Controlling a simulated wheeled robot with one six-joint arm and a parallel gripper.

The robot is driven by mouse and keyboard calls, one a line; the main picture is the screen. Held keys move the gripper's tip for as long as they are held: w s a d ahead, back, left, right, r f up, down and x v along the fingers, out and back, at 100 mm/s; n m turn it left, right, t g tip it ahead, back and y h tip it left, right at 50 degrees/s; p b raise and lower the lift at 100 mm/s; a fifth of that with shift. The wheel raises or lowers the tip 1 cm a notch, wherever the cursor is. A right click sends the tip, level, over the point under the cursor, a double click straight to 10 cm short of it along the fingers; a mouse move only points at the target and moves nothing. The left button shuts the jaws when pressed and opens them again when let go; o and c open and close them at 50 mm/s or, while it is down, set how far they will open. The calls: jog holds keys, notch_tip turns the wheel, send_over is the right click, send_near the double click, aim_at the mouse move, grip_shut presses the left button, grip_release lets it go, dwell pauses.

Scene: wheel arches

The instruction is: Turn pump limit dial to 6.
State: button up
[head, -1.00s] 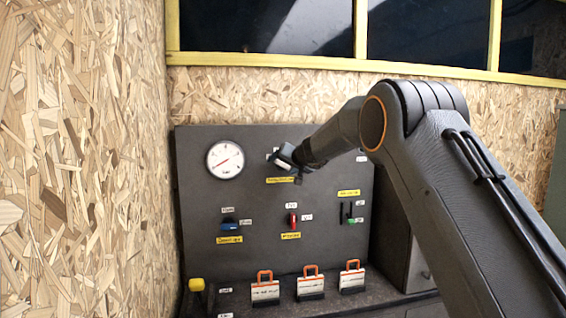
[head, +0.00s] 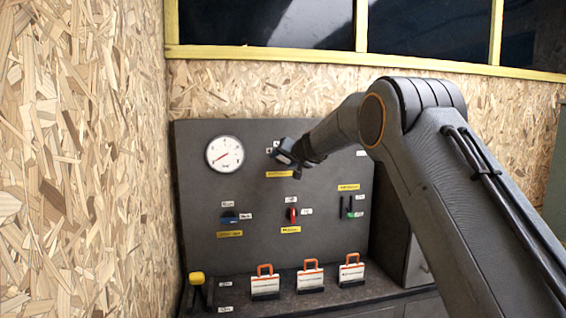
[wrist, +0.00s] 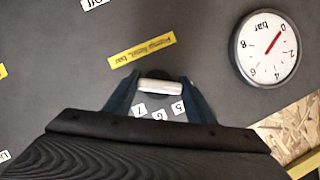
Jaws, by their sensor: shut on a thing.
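The pump limit dial (wrist: 160,86) shows in the wrist view as a pale bar-shaped grip on a dark round base. My gripper (wrist: 153,94) is shut on it, with a dark blue finger on each side. Small white number labels (wrist: 160,112) sit around the dial. The yellow pump limit label (wrist: 141,51) is beside the dial. In the head view my gripper (head: 284,157) is against the upper middle of the panel and hides the dial and its setting.
A round white gauge (head: 225,154) with a red needle is left of my gripper. A blue switch (head: 230,219), a red switch (head: 292,215) and a green-black slider (head: 347,207) are below. Orange-handled blocks (head: 310,278) and a yellow-topped lever (head: 196,279) stand on the shelf.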

jog(key=shift+f+b, duration=0.2)
jog(key=shift+b, duration=0.7)
jog(key=m+y+b, duration=0.1)
jog(key=b, duration=0.3)
jog(key=shift+w+f+m, duration=0.1)
jog(key=shift+m, duration=0.2)
jog(key=m+y+b, duration=0.1)
jog(key=m+b, duration=0.1)
jog(key=b, duration=0.5)
jog(key=m+y+b, duration=0.1)
jog(key=m+b, duration=0.1)
jog(key=b, duration=0.5)
jog(key=shift+t, duration=0.3)
jog(key=m+y+b, duration=0.1)
jog(key=m+b, duration=0.1)
jog(key=b, duration=0.2)
jog(key=m+t+b, duration=0.1)
jog(key=m+b, duration=0.1)
jog(key=b, duration=0.3)
jog(key=shift+d+y, duration=0.1)
jog(key=shift+y, duration=0.3)
jog(key=m+t+b, duration=0.1)
jog(key=m+b, duration=0.1)
jog(key=b, duration=0.3)
jog(key=shift+m, duration=0.3)
jog(key=shift+m+y+b, duration=0.3)
jog(key=shift+b, duration=0.4)
jog(key=shift+r+b, duration=0.2)
jog(key=shift+b, duration=0.1)
